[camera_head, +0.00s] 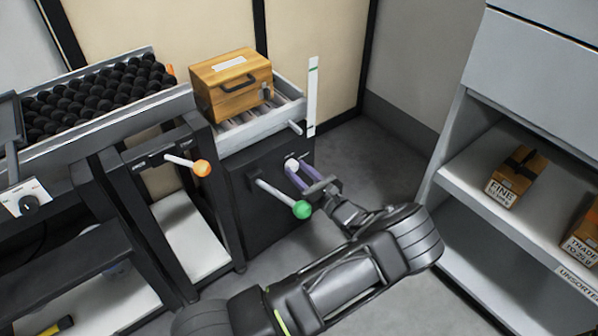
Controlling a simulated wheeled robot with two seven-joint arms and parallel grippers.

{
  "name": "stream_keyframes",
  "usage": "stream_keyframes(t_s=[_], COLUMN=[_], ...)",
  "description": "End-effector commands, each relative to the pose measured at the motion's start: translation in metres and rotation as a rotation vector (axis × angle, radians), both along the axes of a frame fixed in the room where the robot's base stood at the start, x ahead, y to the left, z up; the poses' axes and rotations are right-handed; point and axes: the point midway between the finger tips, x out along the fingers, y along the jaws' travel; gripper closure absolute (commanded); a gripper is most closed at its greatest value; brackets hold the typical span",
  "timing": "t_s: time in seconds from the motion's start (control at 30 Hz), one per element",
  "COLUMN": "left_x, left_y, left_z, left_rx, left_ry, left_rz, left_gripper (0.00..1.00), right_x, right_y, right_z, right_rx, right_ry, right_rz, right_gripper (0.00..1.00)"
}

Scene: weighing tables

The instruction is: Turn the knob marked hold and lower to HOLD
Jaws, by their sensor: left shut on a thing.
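A small pale knob (291,164) sits on the front of the dark cabinet (238,194) under the roller platform. Any marking on it is too small to read or hidden, so its setting cannot be told. My left gripper (297,173) reaches it from the lower right, and its two purple-grey fingers are shut on the knob. The fingers cover part of the knob. My right gripper is not in view.
A lever with a green ball (302,209) sticks out just below my left gripper. A lever with an orange ball (202,168) is further left. A wooden box (232,84) stands on the rollers. A shelf (485,210) with small boxes is at right.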

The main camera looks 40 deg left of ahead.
Motion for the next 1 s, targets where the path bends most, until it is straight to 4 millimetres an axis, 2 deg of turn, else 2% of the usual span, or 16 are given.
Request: stream_keyframes(t_s=[0.03,0.3,0.67,1.0], left_x=[0.0000,-0.0001,-0.0002,-0.0005], left_y=[-0.0001,-0.0002,-0.0002,-0.0002], left_z=[-0.0001,-0.0001,0.0000,0.0005], left_rx=[0.000,0.000,-0.007,-0.052], left_ry=[0.000,0.000,-0.022,-0.172], left_rz=[0.000,0.000,0.000,-0.001], left_gripper=[0.81,1.00,1.00,1.00], right_x=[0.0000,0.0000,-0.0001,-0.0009], right_y=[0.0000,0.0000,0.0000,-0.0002], right_z=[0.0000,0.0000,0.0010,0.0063], right_rx=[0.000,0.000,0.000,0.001], right_ry=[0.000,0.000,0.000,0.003], right_rz=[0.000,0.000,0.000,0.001], right_gripper=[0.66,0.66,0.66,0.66])
